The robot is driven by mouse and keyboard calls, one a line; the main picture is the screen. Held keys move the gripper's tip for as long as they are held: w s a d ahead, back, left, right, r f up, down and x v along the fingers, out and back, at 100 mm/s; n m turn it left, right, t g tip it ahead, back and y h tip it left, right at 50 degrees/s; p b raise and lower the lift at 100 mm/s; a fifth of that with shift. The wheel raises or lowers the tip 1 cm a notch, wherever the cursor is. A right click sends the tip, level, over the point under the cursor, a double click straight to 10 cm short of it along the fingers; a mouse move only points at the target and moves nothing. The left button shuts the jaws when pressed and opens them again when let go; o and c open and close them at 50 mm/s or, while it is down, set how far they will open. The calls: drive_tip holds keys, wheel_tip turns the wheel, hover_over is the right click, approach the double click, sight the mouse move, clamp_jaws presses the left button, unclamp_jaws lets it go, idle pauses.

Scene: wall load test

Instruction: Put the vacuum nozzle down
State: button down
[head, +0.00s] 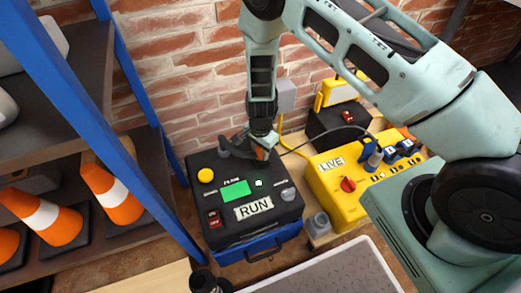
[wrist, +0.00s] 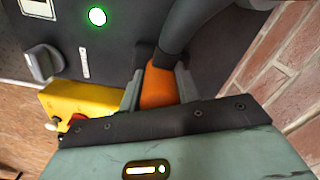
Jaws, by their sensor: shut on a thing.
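My gripper (head: 262,153) is over the back edge of a black machine (head: 222,219), with its fingers pointing down. It is shut on the orange part of the vacuum nozzle (wrist: 159,86), which also shows in the head view (head: 237,149) as a dark grey tube beside the fingers. In the wrist view the orange part sits between the two grey fingers and the dark tube runs up and to the right. I cannot tell whether the nozzle touches the machine top.
The machine carries a green screen (head: 236,192), a yellow button (head: 205,175) and a RUN label (head: 254,207). A yellow box (head: 330,200) labelled LIVE stands to its right. A shelf (head: 165,222) with orange cones (head: 112,192) is at left. A brick wall (head: 190,60) is behind.

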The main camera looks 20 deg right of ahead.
drive_tip(key=c, duration=1)
unclamp_jaws()
drive_tip(key=shift+r, duration=0.1)
wheel_tip(320, 180, up, 12)
drive_tip(key=p, duration=0.4)
drive_tip(key=shift+s+a+r, duration=0.1)
drive_tip(key=shift+a+r, duration=0.05)
drive_tip(key=shift+r, duration=0.1)
drive_tip(key=s+a+r+n+y, duration=0.1)
drive_tip(key=s+a+r+n, duration=0.45)
drive_tip(key=r, duration=0.35)
drive_tip(key=s+a+r+n+y, duration=0.1)
drive_tip(key=s+a+r+n, duration=0.4)
drive_tip(key=r, duration=0.4)
drive_tip(key=s+d+r+n, duration=0.1)
drive_tip(key=s+r+n, duration=0.2)
drive_tip(key=s, duration=0.2)
drive_tip(key=s+d+r+n+h, duration=0.1)
drive_tip(key=s+d+r+n, duration=0.1)
drive_tip(key=s, duration=0.3)
drive_tip(key=s+d+r+n, duration=0.1)
drive_tip(key=s+r+n, duration=0.3)
drive_tip(key=s+n, duration=0.1)
drive_tip(key=shift+s+d+r, duration=0.25)
drive_tip(key=shift+s+d, duration=0.05)
drive_tip(key=shift+s, duration=0.3)
